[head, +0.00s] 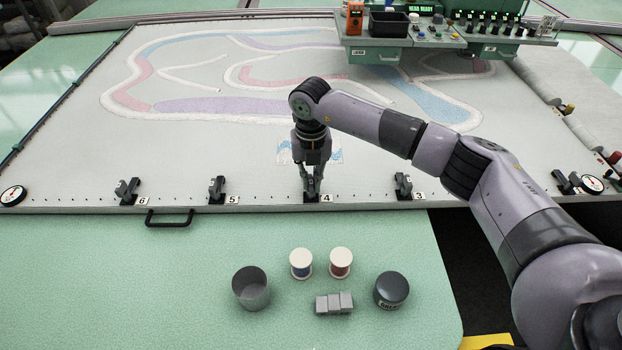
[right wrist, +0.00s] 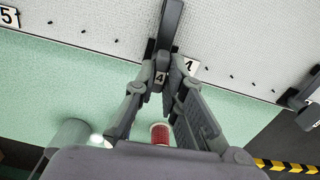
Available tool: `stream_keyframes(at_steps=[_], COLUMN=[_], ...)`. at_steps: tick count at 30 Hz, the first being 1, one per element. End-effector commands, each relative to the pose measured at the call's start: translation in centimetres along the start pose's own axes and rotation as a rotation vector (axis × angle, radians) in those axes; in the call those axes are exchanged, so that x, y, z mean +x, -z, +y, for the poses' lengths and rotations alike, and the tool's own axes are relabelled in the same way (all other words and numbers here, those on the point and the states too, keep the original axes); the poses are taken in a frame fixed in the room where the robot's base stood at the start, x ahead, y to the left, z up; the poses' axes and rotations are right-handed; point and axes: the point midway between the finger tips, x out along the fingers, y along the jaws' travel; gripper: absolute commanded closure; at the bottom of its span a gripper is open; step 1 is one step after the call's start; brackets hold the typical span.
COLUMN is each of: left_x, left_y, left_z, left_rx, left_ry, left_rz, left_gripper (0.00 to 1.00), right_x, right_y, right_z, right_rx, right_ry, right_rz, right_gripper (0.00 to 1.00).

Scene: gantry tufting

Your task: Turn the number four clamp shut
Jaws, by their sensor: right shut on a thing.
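The number four clamp stands on the near rail of the frame, by its label "4" (head: 327,197). My right gripper (head: 312,190) reaches down over it from above and is shut on its dark lever. My left gripper is not in view.
Clamps six (head: 127,191), five (head: 217,190) and three (head: 403,186) stand along the same rail. On the green table are a grey cup (head: 251,288), two spools (head: 301,263), grey blocks (head: 334,303) and a dark round tin (head: 391,290). A control console (head: 440,38) hangs over the frame's far side.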

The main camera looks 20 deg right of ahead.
Motion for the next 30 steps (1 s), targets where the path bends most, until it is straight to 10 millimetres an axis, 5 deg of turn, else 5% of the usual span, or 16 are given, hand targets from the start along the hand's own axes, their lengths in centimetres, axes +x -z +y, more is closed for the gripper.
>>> stream_keyframes(at_steps=[22, 23, 30], left_x=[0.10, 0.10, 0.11], left_y=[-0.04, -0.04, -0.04], left_z=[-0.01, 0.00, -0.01], left_rx=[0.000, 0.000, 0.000], left_ry=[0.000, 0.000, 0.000], left_rz=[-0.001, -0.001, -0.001], left_gripper=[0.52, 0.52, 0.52], right_x=[-0.26, -0.26, -0.14], right_y=[-0.18, -0.18, -0.10], right_z=[0.01, 0.01, 0.00], right_rx=[0.099, 0.099, 0.097], right_ry=[-0.003, -0.003, -0.002], right_rz=[-0.005, -0.005, -0.003], right_gripper=[1.00, 0.89, 0.73])
